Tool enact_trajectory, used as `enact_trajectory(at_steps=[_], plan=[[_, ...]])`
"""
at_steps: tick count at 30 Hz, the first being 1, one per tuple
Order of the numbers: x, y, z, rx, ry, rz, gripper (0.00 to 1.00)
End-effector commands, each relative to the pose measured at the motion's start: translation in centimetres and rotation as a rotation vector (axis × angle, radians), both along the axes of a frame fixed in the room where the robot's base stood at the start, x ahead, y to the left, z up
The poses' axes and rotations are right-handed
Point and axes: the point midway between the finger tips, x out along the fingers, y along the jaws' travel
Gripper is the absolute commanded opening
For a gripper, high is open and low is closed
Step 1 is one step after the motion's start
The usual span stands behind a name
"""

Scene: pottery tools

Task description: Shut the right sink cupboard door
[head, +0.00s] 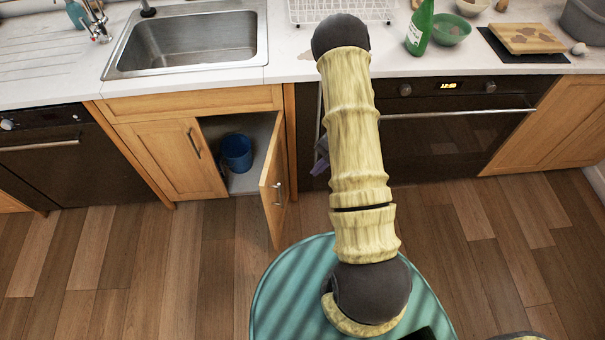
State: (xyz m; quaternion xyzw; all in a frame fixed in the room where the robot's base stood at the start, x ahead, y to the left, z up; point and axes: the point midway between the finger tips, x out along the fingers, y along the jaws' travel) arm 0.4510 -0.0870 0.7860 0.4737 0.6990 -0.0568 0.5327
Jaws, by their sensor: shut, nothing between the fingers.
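The right sink cupboard door (271,185) is wooden and stands open, swung out from the cabinet below the sink. Its handle (278,192) shows on the door. The left sink cupboard door (172,160) is shut. Through the opening, a blue bucket (236,152) stands inside the cupboard. My arm rises from the bottom middle of the head view to a dark joint over the counter, to the right of the open door.
The sink (190,40) is set in the white counter above. A dark oven (450,125) is to the right, behind my arm. The wooden floor (130,250) in front is clear.

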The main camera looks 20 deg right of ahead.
Motion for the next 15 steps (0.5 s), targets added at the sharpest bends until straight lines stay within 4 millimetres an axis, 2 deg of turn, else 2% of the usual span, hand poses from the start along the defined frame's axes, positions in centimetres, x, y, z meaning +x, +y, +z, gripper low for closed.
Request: enact_trajectory(at_steps=[15], plan=[[0.0, 5.0, -6.6, 0.001, 0.003, -0.001, 0.00]])
